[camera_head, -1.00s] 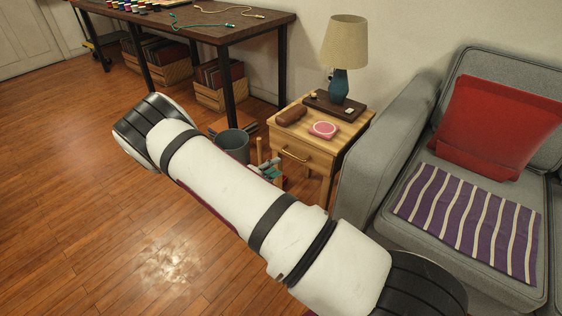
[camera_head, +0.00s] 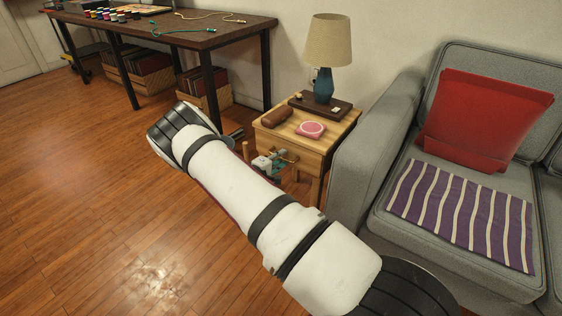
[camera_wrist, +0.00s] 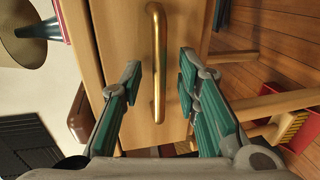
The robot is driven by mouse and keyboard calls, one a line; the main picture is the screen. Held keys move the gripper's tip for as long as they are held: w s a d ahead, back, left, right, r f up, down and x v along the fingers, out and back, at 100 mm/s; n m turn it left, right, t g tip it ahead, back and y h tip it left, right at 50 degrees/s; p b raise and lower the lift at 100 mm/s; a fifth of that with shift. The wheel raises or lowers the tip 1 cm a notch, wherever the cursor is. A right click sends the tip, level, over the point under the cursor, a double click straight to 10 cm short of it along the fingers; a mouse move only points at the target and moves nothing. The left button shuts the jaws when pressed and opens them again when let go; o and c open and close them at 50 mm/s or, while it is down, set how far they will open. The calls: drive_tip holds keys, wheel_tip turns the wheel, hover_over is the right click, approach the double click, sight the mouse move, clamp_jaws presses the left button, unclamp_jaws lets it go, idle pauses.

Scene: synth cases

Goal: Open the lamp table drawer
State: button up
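The lamp table (camera_head: 331,141) is light wood and stands beside the sofa. Its drawer front (camera_wrist: 124,32) fills the middle of the wrist view and looks shut. The brass bar handle (camera_wrist: 158,50) runs up the middle of that view. My gripper (camera_wrist: 160,77) is open, with one green-padded finger on each side of the handle. Gaps show between the handle and both fingers. In the head view my gripper (camera_head: 272,164) is at the drawer front and hides much of it.
A lamp (camera_head: 326,55) on a dark board, a brown case (camera_head: 277,117) and a pink round item (camera_head: 311,129) are on the tabletop. The grey sofa (camera_head: 360,150) is close on the right. A workbench (camera_head: 215,34) stands behind left. Open floor lies left.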

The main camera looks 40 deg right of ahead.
drive_tip(key=shift+w+d, duration=0.1)
drive_tip(key=shift+d, duration=0.35)
clamp_jaws()
drive_tip(key=a+f+p+v, duration=0.1)
drive_tip(key=f+v, duration=0.3)
drive_tip(key=v, duration=1.5)
drive_tip(key=shift+p, duration=0.85)
unclamp_jaws()
